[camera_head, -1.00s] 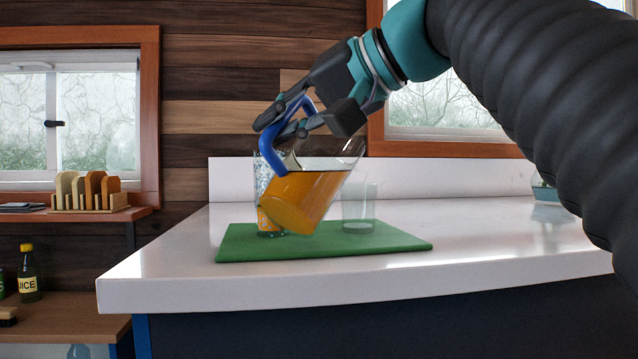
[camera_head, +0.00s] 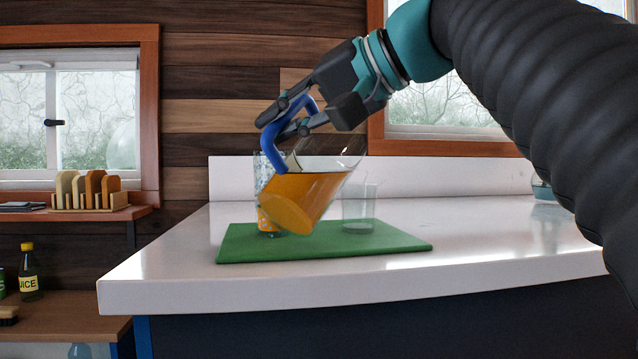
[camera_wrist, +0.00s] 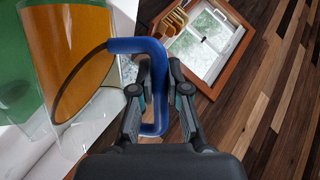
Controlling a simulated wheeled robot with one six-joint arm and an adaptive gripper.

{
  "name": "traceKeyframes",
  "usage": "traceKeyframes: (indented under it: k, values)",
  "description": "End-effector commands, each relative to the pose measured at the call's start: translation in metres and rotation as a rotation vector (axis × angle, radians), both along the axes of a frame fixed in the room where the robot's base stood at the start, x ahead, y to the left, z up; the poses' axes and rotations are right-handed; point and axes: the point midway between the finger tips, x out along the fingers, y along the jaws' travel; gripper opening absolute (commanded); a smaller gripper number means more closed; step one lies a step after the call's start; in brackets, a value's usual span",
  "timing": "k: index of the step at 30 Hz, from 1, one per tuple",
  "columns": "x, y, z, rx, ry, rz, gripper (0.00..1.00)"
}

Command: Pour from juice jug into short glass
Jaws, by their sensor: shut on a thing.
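The juice jug (camera_head: 303,199) is clear, holds orange juice and has a blue handle (camera_head: 273,150). It is tilted with its mouth to the upper right, above the green mat. My gripper (camera_head: 268,117) is shut on the handle; the wrist view shows the handle (camera_wrist: 157,110) between the fingers (camera_wrist: 158,72). The jug (camera_wrist: 80,60) fills the left of that view. The short glass (camera_head: 359,212) stands upright on the mat, just right of the jug and below its rim. No stream of juice shows between them.
A taller patterned glass (camera_head: 264,168) stands on the green mat (camera_head: 385,242), partly hidden behind the jug. A toast rack (camera_head: 88,192) and a juice bottle (camera_head: 28,275) are at the left, off the counter.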

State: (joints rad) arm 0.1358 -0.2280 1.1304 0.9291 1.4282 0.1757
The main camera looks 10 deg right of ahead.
Motion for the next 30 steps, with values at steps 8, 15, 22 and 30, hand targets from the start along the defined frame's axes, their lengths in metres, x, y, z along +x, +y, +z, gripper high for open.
traceKeyframes:
  k: [8,15,22,30]
  values:
    - [0.0004,-0.0010,0.0027,0.014,0.009,-0.001,0.00]
    - [0.0010,-0.0017,0.0039,0.026,0.019,-0.001,0.00]
    - [0.0019,-0.0028,0.0053,0.039,0.031,-0.002,0.00]
    - [0.0026,-0.0036,0.0069,0.057,0.047,-0.001,0.00]
